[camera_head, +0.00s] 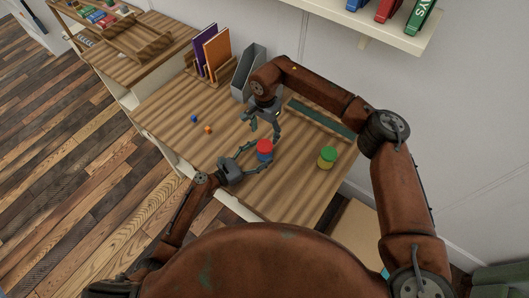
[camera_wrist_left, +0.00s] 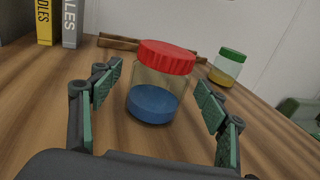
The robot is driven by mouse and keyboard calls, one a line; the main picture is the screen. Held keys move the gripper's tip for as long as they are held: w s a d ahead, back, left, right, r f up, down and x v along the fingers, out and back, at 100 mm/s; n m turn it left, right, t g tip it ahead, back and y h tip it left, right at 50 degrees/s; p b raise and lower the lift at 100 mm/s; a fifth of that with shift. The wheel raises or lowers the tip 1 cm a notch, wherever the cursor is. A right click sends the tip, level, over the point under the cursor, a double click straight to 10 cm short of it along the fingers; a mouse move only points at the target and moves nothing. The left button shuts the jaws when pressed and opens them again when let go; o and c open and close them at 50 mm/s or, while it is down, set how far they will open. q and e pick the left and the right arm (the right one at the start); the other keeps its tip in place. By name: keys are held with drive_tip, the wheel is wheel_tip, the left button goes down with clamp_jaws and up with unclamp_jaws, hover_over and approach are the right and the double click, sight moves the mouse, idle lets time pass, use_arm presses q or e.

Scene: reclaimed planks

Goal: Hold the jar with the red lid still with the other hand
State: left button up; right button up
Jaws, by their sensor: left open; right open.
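The jar with the red lid (camera_head: 264,147) stands upright on the wooden desk, with blue contents low in its clear body. In the left wrist view the same jar (camera_wrist_left: 152,82) stands between the spread green-padded fingers, with gaps at both sides. My left gripper (camera_head: 251,160) is open around the near side of this jar. My right gripper (camera_head: 264,130) is open, pointing down just behind and above the jar; I cannot tell whether it touches the lid.
A green-lidded jar (camera_head: 327,157) with yellow contents stands to the right. A small blue ball (camera_head: 194,118) and a small orange object (camera_head: 208,130) lie left. Upright books (camera_head: 212,52) and a grey file holder (camera_head: 248,72) stand at the back. A dark green tray (camera_head: 321,117) lies behind.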

sight(266, 149)
use_arm(q)
drive_tip(key=shift+x, duration=1.6)
drive_tip(key=shift+c, duration=0.5)
